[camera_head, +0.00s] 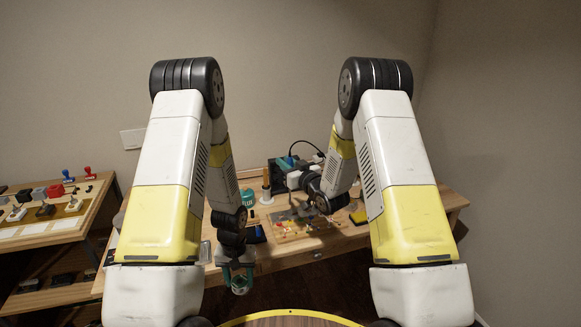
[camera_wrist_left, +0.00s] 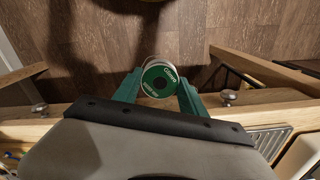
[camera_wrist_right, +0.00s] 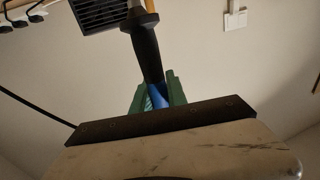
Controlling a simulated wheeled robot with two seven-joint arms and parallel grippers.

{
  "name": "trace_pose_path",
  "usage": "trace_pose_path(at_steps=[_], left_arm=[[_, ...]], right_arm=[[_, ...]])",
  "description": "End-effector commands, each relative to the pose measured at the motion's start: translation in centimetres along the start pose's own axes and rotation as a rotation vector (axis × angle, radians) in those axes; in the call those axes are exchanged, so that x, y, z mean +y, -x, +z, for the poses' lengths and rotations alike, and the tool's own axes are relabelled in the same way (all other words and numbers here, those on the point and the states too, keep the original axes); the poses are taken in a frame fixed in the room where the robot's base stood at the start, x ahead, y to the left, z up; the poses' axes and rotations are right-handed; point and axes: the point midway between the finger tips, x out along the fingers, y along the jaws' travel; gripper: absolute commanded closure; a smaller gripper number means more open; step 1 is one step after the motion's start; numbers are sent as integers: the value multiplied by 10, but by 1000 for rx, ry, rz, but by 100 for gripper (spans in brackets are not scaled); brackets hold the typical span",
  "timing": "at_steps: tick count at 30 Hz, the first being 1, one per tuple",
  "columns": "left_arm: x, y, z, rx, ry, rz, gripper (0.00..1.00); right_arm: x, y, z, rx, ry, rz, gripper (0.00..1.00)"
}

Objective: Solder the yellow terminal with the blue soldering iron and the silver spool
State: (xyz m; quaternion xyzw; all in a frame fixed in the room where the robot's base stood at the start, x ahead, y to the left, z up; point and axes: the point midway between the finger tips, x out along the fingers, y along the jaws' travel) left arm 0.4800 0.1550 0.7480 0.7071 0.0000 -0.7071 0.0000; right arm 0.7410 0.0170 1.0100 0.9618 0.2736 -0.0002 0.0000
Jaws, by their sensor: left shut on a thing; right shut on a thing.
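My left gripper (camera_head: 238,275) is shut on the silver spool, low in front of the workbench's front edge. In the left wrist view, the spool (camera_wrist_left: 158,82) shows a green round label and sits between the green fingers, above the wooden floor. My right gripper (camera_wrist_right: 158,92) is shut on the blue soldering iron (camera_wrist_right: 147,48); its blue part is between the fingers and a black grip extends beyond them. In the head view this gripper is near the back of the bench, partly hidden by my arm. Small parts lie on a board (camera_head: 290,224); I cannot pick out the yellow terminal.
The wooden workbench (camera_head: 285,254) has a dark boxy unit (camera_head: 278,172) with a black cable at its back. A teal container (camera_head: 247,197) stands left of it. The floor in front of the bench is clear.

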Motion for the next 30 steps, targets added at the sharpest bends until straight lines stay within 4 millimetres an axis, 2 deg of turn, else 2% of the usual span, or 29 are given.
trace_pose_path(at_steps=[9, 15, 30], left_arm=[[0, 0, 0, 0, 0, 0, 95], [0, 0, 0, 0, 0, 0, 95], [0, 0, 0, 0, 0, 0, 95]], right_arm=[[-1, 0, 35, -1, 1, -1, 100], [-1, 0, 51, -1, 0, 0, 100], [0, 0, 56, 2, 0, 1, 100]])
